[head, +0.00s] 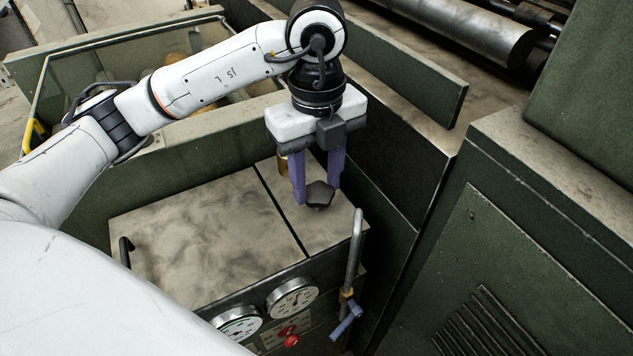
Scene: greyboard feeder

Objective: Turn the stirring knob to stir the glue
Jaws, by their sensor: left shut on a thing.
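The stirring knob (319,196) is a dark, lobed knob on top of the metal-topped glue box, near its right end. My left gripper (318,190) points down over it from above, and its two purple fingers are shut on the knob, one on each side. Part of the knob is hidden behind the fingers. The glue inside the box is not visible. My right gripper is not in view.
The box top (190,235) is flat and bare left of the knob. Two gauges (292,297), a red button (290,340) and a pipe with a blue valve handle (346,322) are on the front. Green machine walls (540,250) stand close on the right.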

